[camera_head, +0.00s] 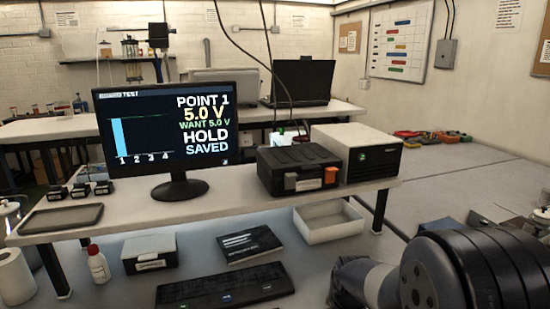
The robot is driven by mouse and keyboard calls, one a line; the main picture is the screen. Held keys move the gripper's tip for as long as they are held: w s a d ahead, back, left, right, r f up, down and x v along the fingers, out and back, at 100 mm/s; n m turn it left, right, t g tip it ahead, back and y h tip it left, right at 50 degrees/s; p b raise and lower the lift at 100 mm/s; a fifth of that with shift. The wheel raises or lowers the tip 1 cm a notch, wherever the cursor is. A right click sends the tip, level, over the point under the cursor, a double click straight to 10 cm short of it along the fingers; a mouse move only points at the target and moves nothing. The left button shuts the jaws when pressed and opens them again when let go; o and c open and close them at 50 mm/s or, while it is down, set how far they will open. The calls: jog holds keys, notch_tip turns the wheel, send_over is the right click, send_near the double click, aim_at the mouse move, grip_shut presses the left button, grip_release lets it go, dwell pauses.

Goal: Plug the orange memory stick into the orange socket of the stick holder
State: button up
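A black box (284,164) stands on the raised shelf right of the monitor. A small orange block (330,176) shows at the right end of its front, beside a grey piece (291,182). I cannot tell whether the orange block is the memory stick, a socket or a latch. No other orange stick and no clearly marked stick holder can be made out. Part of my arm fills the lower right corner, apart from the box. The fingers of my gripper do not show.
The monitor (180,130) reads "HOLD SAVED". A white-topped unit (355,150) stands right of the black box. An empty white tray (328,221), a keyboard (224,288), a dark booklet (250,243) and a lidded box (150,252) lie below. A dark shallow tray (62,218) sits at the shelf's left end.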

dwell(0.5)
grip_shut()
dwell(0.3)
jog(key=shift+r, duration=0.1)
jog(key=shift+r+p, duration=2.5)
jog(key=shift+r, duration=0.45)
